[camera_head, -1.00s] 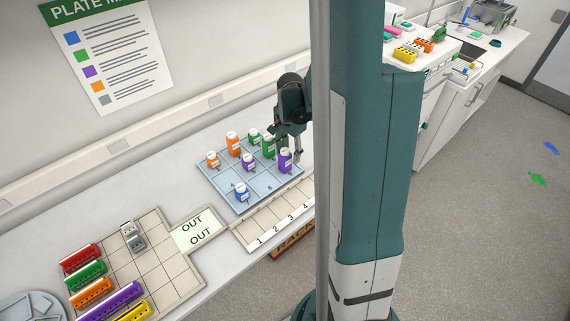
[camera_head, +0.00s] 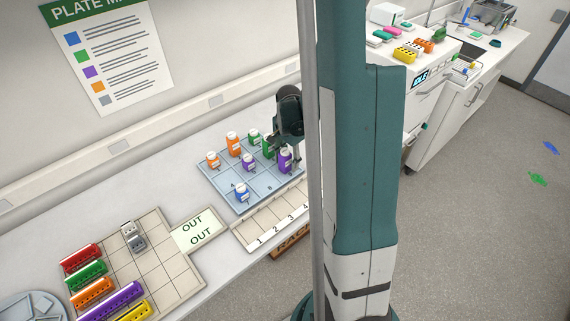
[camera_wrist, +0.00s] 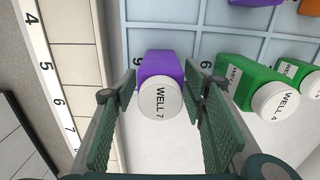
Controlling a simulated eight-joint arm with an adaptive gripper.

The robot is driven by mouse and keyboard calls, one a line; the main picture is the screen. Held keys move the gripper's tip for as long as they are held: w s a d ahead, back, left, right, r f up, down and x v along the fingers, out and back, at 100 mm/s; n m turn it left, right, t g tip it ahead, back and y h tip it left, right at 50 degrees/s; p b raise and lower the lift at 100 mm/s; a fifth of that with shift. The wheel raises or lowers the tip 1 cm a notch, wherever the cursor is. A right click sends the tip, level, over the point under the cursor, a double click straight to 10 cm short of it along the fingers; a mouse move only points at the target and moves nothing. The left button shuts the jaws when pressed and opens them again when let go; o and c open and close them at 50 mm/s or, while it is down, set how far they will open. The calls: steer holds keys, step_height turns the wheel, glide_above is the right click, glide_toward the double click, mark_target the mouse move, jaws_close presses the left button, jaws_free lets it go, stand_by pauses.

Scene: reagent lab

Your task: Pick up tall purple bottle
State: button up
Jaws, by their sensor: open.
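The tall purple bottle (camera_head: 285,161) stands in the right part of the blue grid tray (camera_head: 226,193). In the wrist view the purple bottle (camera_wrist: 161,66) has a white cap marked "WELL 7" and lies between my gripper's two green finger pads (camera_wrist: 160,115). The pads stand apart on either side, with gaps visible at both sides of it. In the head view my gripper (camera_head: 283,158) is at the bottle and partly covers it. A shorter purple bottle (camera_head: 249,162) stands to its left in the tray.
Two green bottles (camera_wrist: 243,82) stand close to the right finger in the wrist view. A numbered rack strip (camera_head: 270,222) runs along the tray's front.

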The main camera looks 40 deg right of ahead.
steer(key=shift+f, duration=0.6)
steer(key=shift+c, duration=0.5)
steer(key=c, duration=0.9)
